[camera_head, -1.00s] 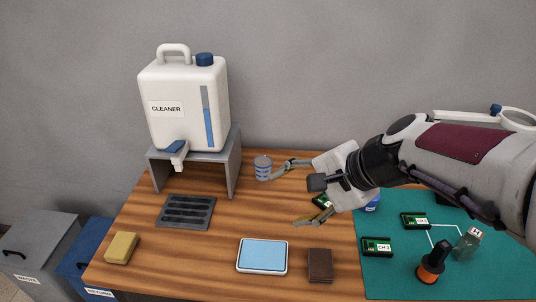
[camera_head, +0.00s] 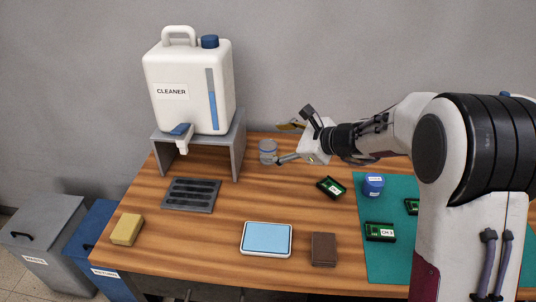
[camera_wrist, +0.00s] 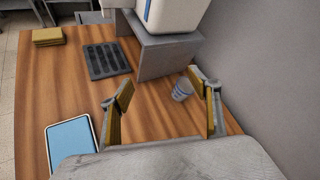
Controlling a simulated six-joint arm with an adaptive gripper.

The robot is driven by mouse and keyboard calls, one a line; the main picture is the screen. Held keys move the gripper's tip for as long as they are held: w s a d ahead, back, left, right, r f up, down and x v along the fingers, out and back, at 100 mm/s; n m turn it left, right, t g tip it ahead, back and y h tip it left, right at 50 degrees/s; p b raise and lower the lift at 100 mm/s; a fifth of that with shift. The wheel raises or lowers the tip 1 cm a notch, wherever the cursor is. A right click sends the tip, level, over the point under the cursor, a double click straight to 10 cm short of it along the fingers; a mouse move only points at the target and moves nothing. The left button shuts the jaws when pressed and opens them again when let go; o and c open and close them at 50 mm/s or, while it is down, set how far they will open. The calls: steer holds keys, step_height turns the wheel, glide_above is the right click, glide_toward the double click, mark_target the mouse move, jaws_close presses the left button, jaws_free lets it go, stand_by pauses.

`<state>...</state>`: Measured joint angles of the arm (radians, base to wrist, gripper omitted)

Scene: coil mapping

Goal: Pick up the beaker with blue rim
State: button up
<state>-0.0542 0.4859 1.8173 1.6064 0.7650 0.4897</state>
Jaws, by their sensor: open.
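The beaker (camera_head: 267,152) is a small, clear cup with blue bands. It stands upright on the wooden table, right of the grey stand, near the back edge. In the wrist view the beaker (camera_wrist: 182,90) lies beyond and between my fingers, closer to the right finger. My gripper (camera_head: 283,142) is open and empty, just right of the beaker in the head view. In the wrist view my gripper (camera_wrist: 168,100) shows both yellow-padded fingers spread apart. I cannot tell whether a finger touches the beaker.
A white cleaner jug (camera_head: 190,85) sits on the grey stand (camera_head: 240,145), close left of the beaker. The grey wall is behind. A drain grate (camera_head: 190,194), sponge (camera_head: 127,229), blue-topped pad (camera_head: 266,239), brown block (camera_head: 323,249) and green circuit board (camera_head: 331,187) lie nearer.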

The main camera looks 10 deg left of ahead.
mark_target(263, 145)
steer(key=w+f+m+t, duration=0.1)
steer(key=w+f+m, duration=0.1)
steer(key=w+f, duration=0.1)
steer(key=w+f+m+t, duration=0.1)
steer(key=w+f+m, duration=0.2)
steer(key=w+f, duration=0.1)
steer(key=w+d+f+m, duration=0.1)
steer(key=w+f+m, duration=0.2)
steer(key=w+f, duration=0.1)
steer(key=shift+d+f+t+h, duration=0.1)
steer(key=shift+f+t+h, duration=0.3)
steer(key=shift+f, duration=0.05)
steer(key=shift+x, duration=1.3)
steer(key=shift+a+x, duration=0.3)
steer(key=shift+x, duration=1.35)
steer(key=shift+w+a+f, duration=0.2)
steer(key=shift+w+a, duration=0.3)
